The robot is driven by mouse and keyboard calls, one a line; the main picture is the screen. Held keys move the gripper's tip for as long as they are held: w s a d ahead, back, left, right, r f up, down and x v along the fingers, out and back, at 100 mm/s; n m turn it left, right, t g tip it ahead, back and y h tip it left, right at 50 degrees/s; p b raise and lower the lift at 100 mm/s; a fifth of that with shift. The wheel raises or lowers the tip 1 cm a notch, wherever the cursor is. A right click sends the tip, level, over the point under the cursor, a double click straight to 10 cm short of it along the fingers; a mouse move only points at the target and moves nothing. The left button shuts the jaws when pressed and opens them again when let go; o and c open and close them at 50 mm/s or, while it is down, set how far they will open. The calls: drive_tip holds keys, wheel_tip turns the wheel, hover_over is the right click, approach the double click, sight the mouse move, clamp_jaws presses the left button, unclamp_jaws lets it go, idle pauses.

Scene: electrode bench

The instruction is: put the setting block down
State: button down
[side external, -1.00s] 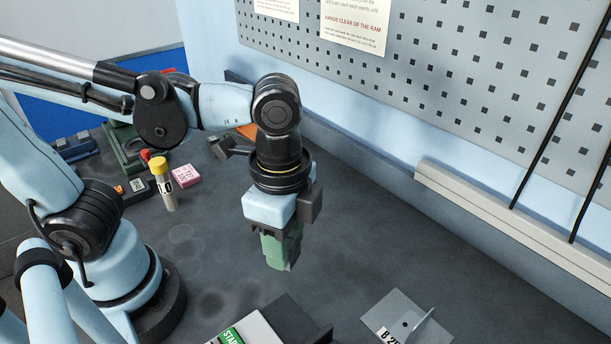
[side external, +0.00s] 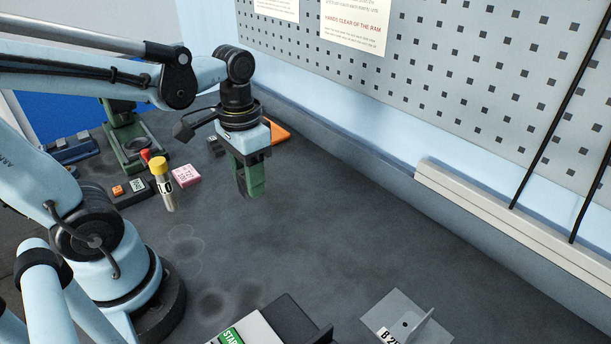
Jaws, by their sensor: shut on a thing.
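The setting block (side external: 256,181) is a green block held upright in my gripper (side external: 247,178). My gripper is shut on it, with the dark fingers beside the block. The block is over the dark bench top, right of the pink box and the yellow-capped tube. Its lower end appears close to the bench, but I cannot tell whether it touches.
A yellow-capped tube (side external: 163,184), a pink box (side external: 186,176) and a small dark device (side external: 132,192) stand to the left. A green press (side external: 126,140) is behind them. An orange item (side external: 279,132) lies by the wall. A bracket plate (side external: 405,322) is at front right. The middle bench is clear.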

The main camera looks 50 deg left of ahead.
drive_tip(key=a+f, duration=0.2)
drive_tip(key=a, duration=0.1)
drive_tip(key=a+f, duration=0.2)
drive_tip(key=a, duration=0.1)
drive_tip(key=w+a+f, duration=0.1)
drive_tip(key=a, duration=0.2)
drive_tip(key=shift+a+f, duration=0.3)
drive_tip(key=shift+f, duration=2.1)
drive_tip(key=shift+f, duration=0.15)
drive_tip(key=c, duration=0.6)
unclamp_jaws()
wheel_tip(320, 180, up, 12)
drive_tip(key=w+d+t, duration=0.1)
drive_tip(key=d+t, duration=0.1)
drive_tip(key=d, duration=0.2)
drive_tip(key=w+d+t, duration=0.1)
drive_tip(key=d+t, duration=0.1)
drive_tip(key=d, duration=0.2)
drive_tip(key=w+d+t, duration=0.1)
drive_tip(key=d+t, duration=0.2)
drive_tip(key=d, duration=0.1)
drive_tip(key=shift+w+r, duration=0.1)
drive_tip(key=shift+r, duration=0.2)
